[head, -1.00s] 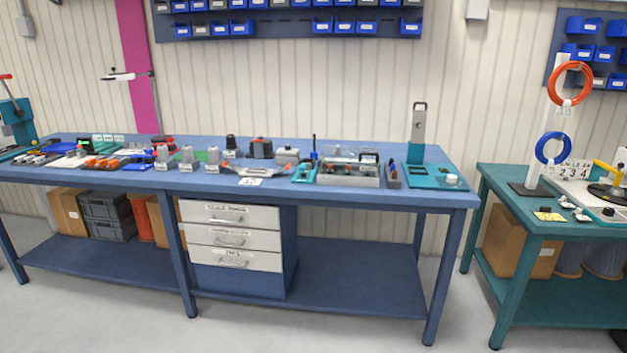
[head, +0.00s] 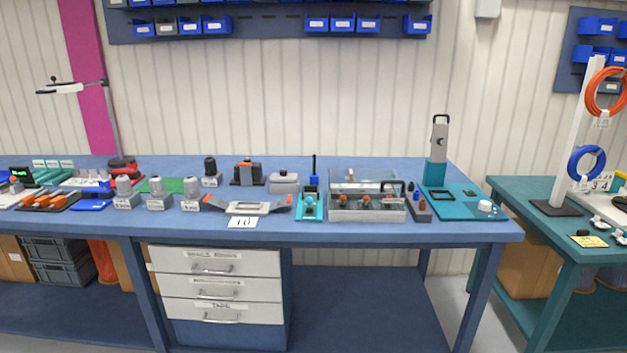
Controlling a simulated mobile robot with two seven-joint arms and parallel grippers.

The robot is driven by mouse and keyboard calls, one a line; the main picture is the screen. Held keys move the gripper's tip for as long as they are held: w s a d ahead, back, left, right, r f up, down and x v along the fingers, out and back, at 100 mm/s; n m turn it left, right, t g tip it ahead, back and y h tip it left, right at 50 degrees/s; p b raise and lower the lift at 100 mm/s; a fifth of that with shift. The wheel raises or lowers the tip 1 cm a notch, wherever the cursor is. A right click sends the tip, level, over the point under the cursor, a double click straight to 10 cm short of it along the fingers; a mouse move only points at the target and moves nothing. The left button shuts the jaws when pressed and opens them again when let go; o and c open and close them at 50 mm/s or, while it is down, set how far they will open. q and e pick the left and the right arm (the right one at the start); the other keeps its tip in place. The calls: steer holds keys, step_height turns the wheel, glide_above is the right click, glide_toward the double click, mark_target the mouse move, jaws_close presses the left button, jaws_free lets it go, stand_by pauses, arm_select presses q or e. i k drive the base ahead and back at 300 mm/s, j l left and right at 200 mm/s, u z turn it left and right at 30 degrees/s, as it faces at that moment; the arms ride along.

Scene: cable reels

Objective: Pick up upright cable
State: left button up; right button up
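An orange cable coil (head: 605,93) hangs upright on a white post (head: 575,140) at the far right. A blue cable coil (head: 586,163) hangs lower on the same post. The post stands on a dark base (head: 556,208) on the teal table (head: 540,188). The orange coil is partly cut off by the right picture edge. Neither of my grippers is in view.
A long blue workbench (head: 400,235) crosses the picture, with connectors, boxes and devices along its top. A teal stand (head: 435,165) is at its right end. A narrow gap separates it from the teal table. Drawers (head: 215,285) hang below the bench.

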mark_target(315, 176)
steer(key=i+l, duration=0.5)
steer(key=l, duration=0.2)
steer(key=i+l, duration=0.15)
steer(key=l, duration=0.2)
steer(key=i+l, duration=0.1)
steer(key=l, duration=0.25)
